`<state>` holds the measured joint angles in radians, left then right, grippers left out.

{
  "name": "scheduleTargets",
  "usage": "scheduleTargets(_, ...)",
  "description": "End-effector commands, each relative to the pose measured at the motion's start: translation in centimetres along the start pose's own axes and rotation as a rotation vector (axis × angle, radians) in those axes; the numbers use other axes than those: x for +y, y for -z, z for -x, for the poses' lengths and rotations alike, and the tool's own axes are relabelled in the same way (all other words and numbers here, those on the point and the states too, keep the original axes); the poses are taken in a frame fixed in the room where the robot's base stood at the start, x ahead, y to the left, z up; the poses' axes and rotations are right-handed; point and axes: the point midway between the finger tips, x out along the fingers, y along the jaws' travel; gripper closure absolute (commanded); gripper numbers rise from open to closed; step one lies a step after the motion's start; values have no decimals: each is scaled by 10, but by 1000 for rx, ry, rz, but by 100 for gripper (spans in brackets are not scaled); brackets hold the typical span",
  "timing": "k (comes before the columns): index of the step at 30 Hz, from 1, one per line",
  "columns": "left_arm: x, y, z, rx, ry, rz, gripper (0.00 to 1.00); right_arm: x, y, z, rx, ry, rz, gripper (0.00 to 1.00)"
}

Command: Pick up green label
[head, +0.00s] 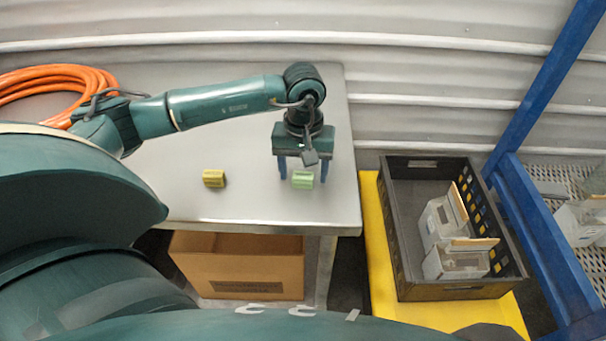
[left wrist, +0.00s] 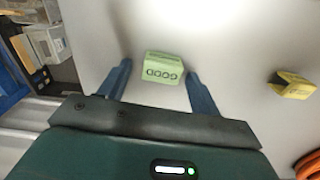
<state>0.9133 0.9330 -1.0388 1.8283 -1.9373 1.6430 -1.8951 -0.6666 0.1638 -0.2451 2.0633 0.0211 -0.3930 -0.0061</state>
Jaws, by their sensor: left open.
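The green label (head: 303,179) is a small light green block on the grey metal table, near its right front part. In the left wrist view the green label (left wrist: 162,68) shows dark lettering that reads "GOOD", upside down. My left gripper (head: 303,180) points down over it. In the left wrist view the two blue fingers of my left gripper (left wrist: 158,78) are apart, one on each side of the green label, with gaps between them and it. The gripper is open and holds nothing. My right gripper is not in view.
A yellow label block (head: 214,178) lies on the table (head: 262,213) to the left. An orange hose coil (head: 62,84) lies at the back left. A black crate (head: 455,292) with white boxes stands right of the table. A cardboard box (head: 240,266) sits below.

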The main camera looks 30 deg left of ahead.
Motion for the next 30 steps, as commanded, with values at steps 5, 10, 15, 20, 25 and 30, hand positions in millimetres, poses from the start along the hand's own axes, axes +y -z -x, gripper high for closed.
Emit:
scheduleTargets(5,0,0,-2,1,-1,0,36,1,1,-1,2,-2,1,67)
scheduleTargets(10,0,0,-2,0,-1,0,45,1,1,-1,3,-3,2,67)
scheduleTargets(15,0,0,-2,0,-1,0,59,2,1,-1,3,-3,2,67)
scheduleTargets(20,0,0,-2,0,-1,0,72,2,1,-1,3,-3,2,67)
scheduleTargets(25,0,0,-2,0,-1,0,84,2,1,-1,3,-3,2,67)
scheduleTargets(30,0,0,-1,1,-1,0,84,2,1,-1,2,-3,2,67)
